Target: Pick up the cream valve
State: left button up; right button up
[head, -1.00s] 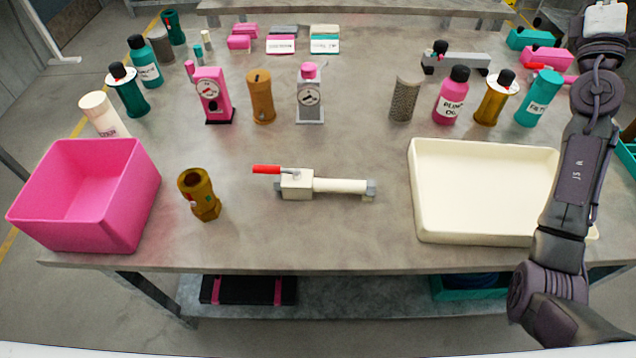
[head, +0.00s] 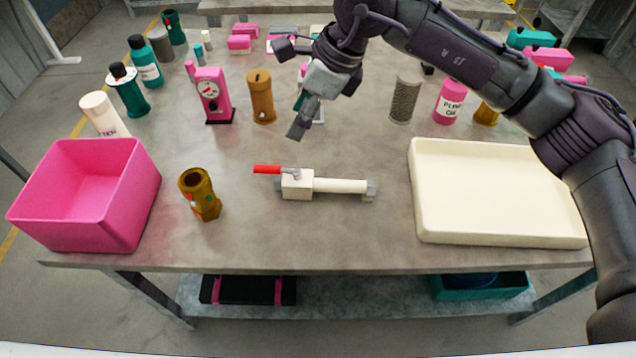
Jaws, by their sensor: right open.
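The cream valve (head: 326,185) lies on the table in the middle, in the head view. It has a boxy cream body at its left with a red lever handle (head: 267,169), a cream pipe and a grey end at its right. My right gripper (head: 290,90) is open and empty, above and behind the valve, apart from it. One finger points down toward the valve and the other points left. My left gripper is not in view.
A pink bin (head: 130,200) stands at the left and a cream tray (head: 480,239) at the right. A brass fitting (head: 205,205) stands left of the valve. Bottles and gauges, such as a pink gauge (head: 213,95), line the back. The table's front is clear.

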jog(key=s+d+f+h, duration=0.2)
jog(key=d+f+h, duration=0.25)
jog(key=d, duration=0.25)
send_over(337, 182)
jog(key=shift+n+g+h, duration=0.25)
jog(key=shift+n+g, duration=0.15)
jog(key=f, duration=0.5)
jog(key=shift+s+d, duration=0.1)
jog(key=shift+d, duration=0.1)
jog(key=f, duration=0.6)
jog(key=shift+a+f, duration=0.15)
jog(key=shift+a, duration=0.1)
grip_shut()
